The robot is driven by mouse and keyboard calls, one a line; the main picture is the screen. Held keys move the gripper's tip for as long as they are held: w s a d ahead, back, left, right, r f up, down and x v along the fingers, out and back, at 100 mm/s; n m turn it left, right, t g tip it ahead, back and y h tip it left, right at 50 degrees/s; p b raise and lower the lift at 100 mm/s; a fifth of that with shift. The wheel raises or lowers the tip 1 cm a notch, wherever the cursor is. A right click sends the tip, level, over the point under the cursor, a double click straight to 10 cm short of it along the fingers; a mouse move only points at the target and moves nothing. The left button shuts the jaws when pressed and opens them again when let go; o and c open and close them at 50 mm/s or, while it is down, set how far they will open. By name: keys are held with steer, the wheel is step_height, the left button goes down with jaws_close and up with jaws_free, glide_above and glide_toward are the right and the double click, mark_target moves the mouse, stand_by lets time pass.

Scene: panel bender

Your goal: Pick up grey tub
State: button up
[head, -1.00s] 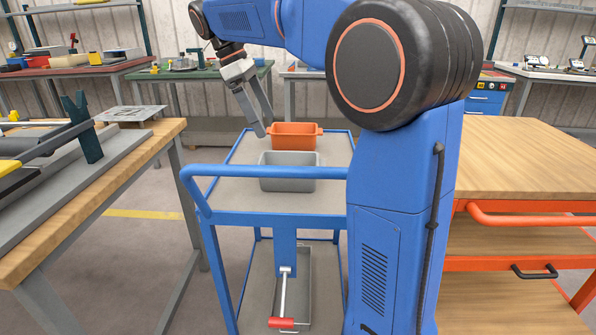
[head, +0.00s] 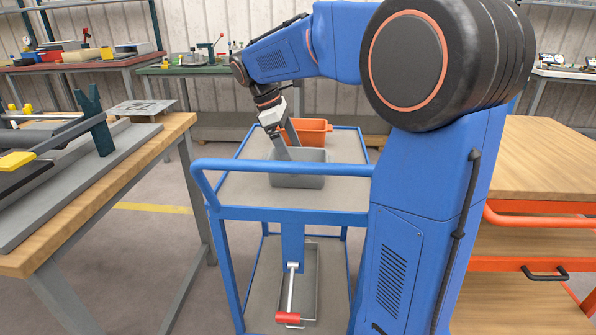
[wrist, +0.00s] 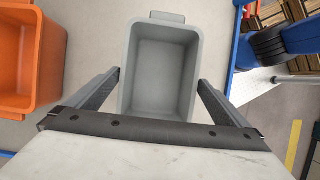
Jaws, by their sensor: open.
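The grey tub (head: 298,180) sits on the top shelf of the blue cart, in front of the orange tub. In the wrist view the empty grey tub (wrist: 160,72) lies between and ahead of my two fingers, one on each side of its near end. My gripper (head: 283,147) is open and points down at the grey tub from behind and above. It also shows in the wrist view (wrist: 158,78). Whether the fingers touch the tub walls is not clear.
The orange tub (head: 310,132) stands close behind the grey tub, and shows at the left in the wrist view. The blue cart (head: 240,195) has a raised handle along its front. A workbench (head: 150,150) stands at the left.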

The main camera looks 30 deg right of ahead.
steer(key=shift+x, duration=1.65)
steer(key=shift+d+r, duration=0.1)
